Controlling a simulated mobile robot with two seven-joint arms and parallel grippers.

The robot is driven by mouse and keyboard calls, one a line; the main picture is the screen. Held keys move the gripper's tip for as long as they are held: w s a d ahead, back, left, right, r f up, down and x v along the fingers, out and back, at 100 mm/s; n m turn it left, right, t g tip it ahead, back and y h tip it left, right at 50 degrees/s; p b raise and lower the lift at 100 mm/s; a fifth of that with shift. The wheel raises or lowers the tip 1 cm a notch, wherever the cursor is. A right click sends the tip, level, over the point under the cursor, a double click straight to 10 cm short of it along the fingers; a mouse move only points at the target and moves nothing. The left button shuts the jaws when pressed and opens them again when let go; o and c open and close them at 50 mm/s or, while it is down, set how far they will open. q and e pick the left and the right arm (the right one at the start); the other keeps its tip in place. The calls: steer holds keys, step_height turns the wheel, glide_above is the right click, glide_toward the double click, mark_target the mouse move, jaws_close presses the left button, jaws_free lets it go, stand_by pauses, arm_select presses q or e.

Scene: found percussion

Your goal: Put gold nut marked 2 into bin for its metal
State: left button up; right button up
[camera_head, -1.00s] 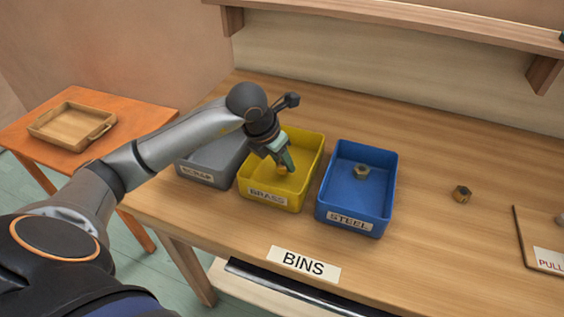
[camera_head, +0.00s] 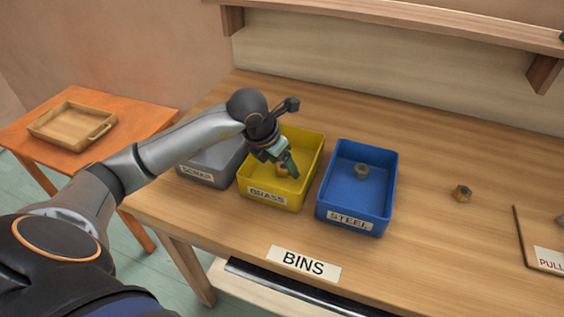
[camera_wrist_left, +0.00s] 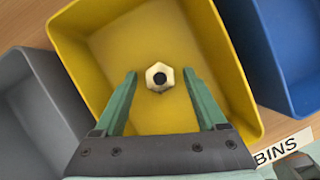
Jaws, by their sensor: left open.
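A gold nut (camera_head: 282,169) lies on the floor of the yellow bin labelled BRASS (camera_head: 313,160). In the left wrist view the gold nut (camera_wrist_left: 159,77) sits between and just beyond the fingertips, apart from both, inside the yellow bin (camera_wrist_left: 228,75). No number can be read on it. My left gripper (camera_head: 288,165) is open and empty, reaching down into the yellow bin; its green fingers also show in the left wrist view (camera_wrist_left: 160,85).
The grey SCRAP bin (camera_head: 205,170) stands left, partly behind my arm. A wooden tray (camera_head: 70,124) is on the orange side table. A shelf (camera_head: 400,20) overhangs the back.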

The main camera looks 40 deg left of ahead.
arm_select(q)
steer(key=v, duration=1.2)
steer(key=shift+r, duration=0.1)
